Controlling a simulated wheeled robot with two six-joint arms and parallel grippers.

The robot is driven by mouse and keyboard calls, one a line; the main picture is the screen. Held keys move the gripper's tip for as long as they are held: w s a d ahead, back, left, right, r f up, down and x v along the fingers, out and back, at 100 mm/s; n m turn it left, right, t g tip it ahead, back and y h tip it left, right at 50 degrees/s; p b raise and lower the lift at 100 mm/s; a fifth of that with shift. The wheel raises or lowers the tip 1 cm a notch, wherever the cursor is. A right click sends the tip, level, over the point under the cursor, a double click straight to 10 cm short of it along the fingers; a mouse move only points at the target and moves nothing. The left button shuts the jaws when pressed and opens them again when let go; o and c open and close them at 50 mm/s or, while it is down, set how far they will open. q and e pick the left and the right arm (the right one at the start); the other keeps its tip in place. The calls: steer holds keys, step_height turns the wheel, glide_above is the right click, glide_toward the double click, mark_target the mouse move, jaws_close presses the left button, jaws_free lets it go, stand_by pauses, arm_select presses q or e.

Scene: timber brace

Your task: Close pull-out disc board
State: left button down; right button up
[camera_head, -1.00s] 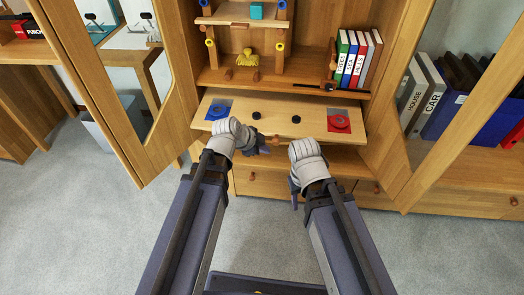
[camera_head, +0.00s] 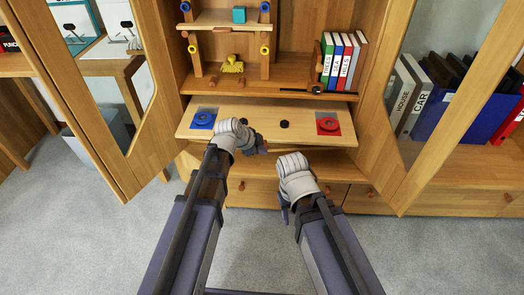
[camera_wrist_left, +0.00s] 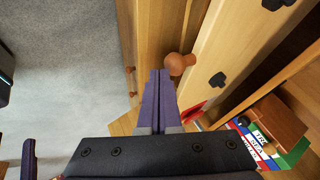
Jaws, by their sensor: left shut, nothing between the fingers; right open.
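The pull-out disc board (camera_head: 262,112) sticks out of the cabinet below the shelf. It carries a blue disc (camera_head: 203,119), a red disc (camera_head: 328,124) and a black knob (camera_head: 284,124). In the left wrist view, the board (camera_wrist_left: 228,62) has a round wooden knob (camera_wrist_left: 179,63) on its front. My left gripper (camera_head: 262,145) is shut and empty at the board's front edge; its fingertips (camera_wrist_left: 160,73) are close beside the wooden knob, and I cannot tell if they touch. My right gripper (camera_head: 284,212) is open and empty, lower and in front of the cabinet.
The shelf (camera_head: 290,88) above holds binders (camera_head: 337,62), a yellow object (camera_head: 232,65) and a post structure. Open glazed doors stand on the left (camera_head: 150,150) and right (camera_head: 395,185). Drawers (camera_head: 252,192) lie below the board. Grey carpet is free in front.

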mark_target(269, 111)
arm_select(q)
steer(key=w, duration=2.1)
steer(key=shift+w, duration=0.35)
steer(key=shift+w+r, duration=0.1)
steer(key=shift+w, duration=0.2)
steer(key=shift+w, duration=0.1)
